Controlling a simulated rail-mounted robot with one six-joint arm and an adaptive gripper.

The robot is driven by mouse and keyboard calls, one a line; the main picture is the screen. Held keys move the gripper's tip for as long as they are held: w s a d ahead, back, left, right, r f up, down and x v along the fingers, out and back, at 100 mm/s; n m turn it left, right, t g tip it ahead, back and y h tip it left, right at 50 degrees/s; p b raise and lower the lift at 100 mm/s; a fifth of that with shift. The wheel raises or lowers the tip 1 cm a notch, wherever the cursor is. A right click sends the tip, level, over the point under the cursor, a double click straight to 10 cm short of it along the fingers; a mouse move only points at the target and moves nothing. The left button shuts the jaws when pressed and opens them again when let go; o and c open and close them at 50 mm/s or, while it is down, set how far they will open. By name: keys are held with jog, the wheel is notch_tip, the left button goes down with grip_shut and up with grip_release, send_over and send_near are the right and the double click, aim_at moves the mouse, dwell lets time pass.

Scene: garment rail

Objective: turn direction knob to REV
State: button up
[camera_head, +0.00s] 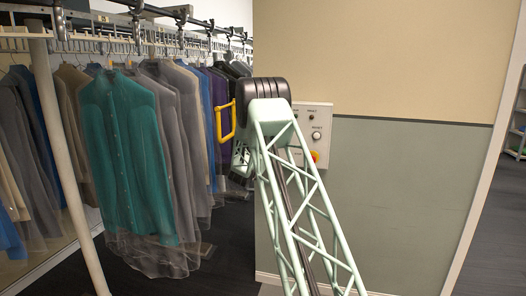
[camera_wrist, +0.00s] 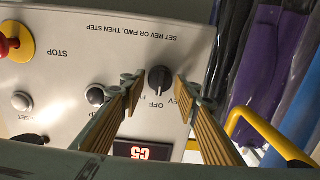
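The black direction knob (camera_wrist: 158,80) is on the grey control panel (camera_wrist: 70,75), upside down in the wrist view. An OFF label sits just below it in the picture. The REV label (camera_wrist: 173,101) is partly hidden by the right finger, and the label on the left is mostly hidden. The knob appears to lie along the line to OFF, though its pointer mark is hard to make out. My gripper (camera_wrist: 157,85) is open, one finger on each side of the knob, with visible gaps. In the head view my arm hides the knob and gripper; part of the panel (camera_head: 326,112) shows.
A red STOP button on a yellow base (camera_wrist: 15,42), smaller buttons (camera_wrist: 95,95) and a red display (camera_wrist: 143,152) share the panel. A yellow bar (camera_wrist: 255,125) and hanging garments (camera_wrist: 260,65) are close on the right. Garments (camera_head: 130,160) hang left of the wall.

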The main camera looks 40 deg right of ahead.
jog(key=c, duration=0.5)
jog(key=shift+c, duration=0.2)
jog(key=shift+n+p, duration=0.35)
jog(key=shift+n, duration=0.05)
jog(key=shift+w+a+n+p, duration=0.1)
jog(key=shift+n+p, duration=2)
jog(key=shift+n, duration=1.4)
jog(key=o, duration=0.8)
jog(key=shift+o, duration=0.2)
